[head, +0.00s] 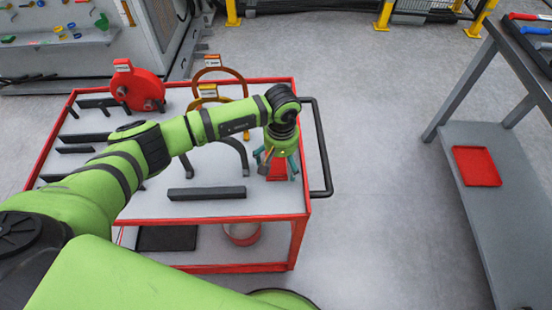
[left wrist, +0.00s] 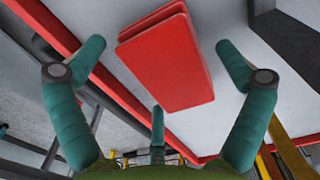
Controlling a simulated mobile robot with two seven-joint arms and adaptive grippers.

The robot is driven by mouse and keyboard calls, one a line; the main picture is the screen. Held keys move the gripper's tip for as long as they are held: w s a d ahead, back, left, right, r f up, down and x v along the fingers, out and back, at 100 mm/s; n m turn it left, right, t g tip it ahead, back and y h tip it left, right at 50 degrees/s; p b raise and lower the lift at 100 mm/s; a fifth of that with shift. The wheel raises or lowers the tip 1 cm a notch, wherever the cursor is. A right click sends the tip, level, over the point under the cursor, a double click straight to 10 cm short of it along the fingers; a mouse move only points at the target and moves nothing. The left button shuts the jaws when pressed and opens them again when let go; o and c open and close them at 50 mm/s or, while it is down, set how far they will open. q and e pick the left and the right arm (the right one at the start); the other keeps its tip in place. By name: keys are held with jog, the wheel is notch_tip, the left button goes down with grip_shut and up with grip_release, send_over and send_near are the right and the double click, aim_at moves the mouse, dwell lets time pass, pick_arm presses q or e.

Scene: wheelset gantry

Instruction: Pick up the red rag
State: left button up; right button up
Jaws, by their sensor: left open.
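The red rag (left wrist: 167,62) looks like a flat folded stack on the cart's pale top, and it fills the upper middle of the left wrist view. In the head view a small part of the red rag (head: 278,171) shows near the cart's right end, partly hidden by my gripper. My left gripper (head: 277,166) points down over the rag with its teal fingers spread. In the left wrist view the fingers of my left gripper (left wrist: 160,66) stand open around the rag, apart from it, with nothing held. My right gripper is not in view.
The red-edged cart (head: 235,216) carries a dark bar (head: 207,193), a red disc-shaped part (head: 137,88) and curved brown and dark parts. A black handle (head: 320,150) sticks out at its right end. A grey bench at right has a red tray-like thing (head: 477,166) on its lower shelf.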

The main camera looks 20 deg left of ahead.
aim_at(284, 160)
pick_arm(q)
jog(key=c, duration=1)
jog(key=shift+c, duration=0.2)
jog(key=shift+w+r+b, duration=0.1)
jog(key=shift+r+b, duration=0.2)
jog(key=shift+r, duration=0.1)
jog(key=r+b, duration=0.1)
jog(key=d+r+b, duration=0.1)
jog(key=r, duration=0.1)
jog(key=shift+r, duration=0.25)
jog(key=d+r+b, duration=0.4)
jog(key=d+r, duration=0.2)
jog(key=d, duration=0.4)
jog(key=shift+d+r+b, duration=0.3)
jog(key=shift+d+r, duration=0.05)
jog(key=shift+r, duration=0.05)
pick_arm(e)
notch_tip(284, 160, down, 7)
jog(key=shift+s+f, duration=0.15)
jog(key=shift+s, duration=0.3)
